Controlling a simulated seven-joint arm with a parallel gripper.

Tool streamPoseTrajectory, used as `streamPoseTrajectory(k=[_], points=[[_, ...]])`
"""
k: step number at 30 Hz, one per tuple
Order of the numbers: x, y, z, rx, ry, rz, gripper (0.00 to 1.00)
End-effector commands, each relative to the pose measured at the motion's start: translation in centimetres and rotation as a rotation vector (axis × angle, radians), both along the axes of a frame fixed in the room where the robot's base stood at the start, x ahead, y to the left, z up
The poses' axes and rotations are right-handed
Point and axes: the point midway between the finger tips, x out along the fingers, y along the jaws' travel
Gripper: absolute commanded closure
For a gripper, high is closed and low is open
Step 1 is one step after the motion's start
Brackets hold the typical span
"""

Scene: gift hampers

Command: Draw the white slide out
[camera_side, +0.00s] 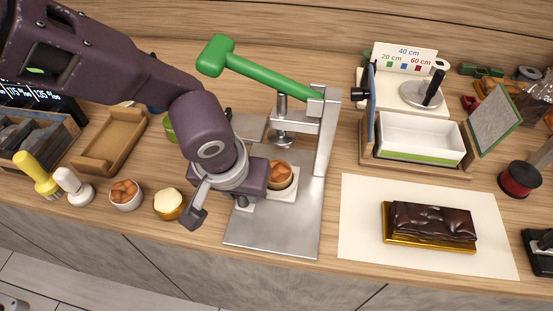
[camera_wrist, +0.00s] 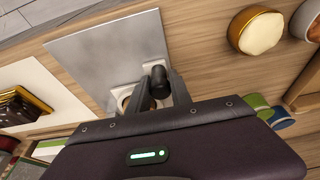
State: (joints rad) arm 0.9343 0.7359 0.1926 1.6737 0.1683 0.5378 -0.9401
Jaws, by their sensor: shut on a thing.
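The white slide (camera_side: 287,196) lies low on the press's metal base plate (camera_side: 275,232) and carries a small pot (camera_side: 279,175) with a brown top. It also shows in part in the wrist view (camera_wrist: 153,65), with a dark upright knob (camera_wrist: 160,82) at its end. My gripper (camera_wrist: 162,84) is shut on this knob. In the side view my gripper (camera_side: 242,200) is at the slide's left end, and my wrist hides part of the slide. The pot sits under the press's plunger (camera_side: 281,137), with the green lever (camera_side: 270,76) raised toward the left.
Left of the press stand a cream-topped pot (camera_side: 168,203), another brown-topped pot (camera_side: 125,194) and a wooden tray (camera_side: 110,142). To the right, a chocolate slab on a gold board (camera_side: 428,248) lies on a white sheet (camera_side: 362,225). The base plate's front part is bare.

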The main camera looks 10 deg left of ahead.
Motion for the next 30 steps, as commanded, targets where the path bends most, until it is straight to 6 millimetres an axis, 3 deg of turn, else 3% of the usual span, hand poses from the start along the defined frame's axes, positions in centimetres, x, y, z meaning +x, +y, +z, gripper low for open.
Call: streamPoseTrajectory(k=[28, 29, 30], points=[[-5.7, -0.1, 0.1, -0.001, -0.001, -0.001, 0.94], [-5.8, 0.0, 0.1, -0.001, -0.001, 0.000, 0.73], [-5.7, 0.0, 0.1, -0.001, -0.001, 0.001, 0.65]])
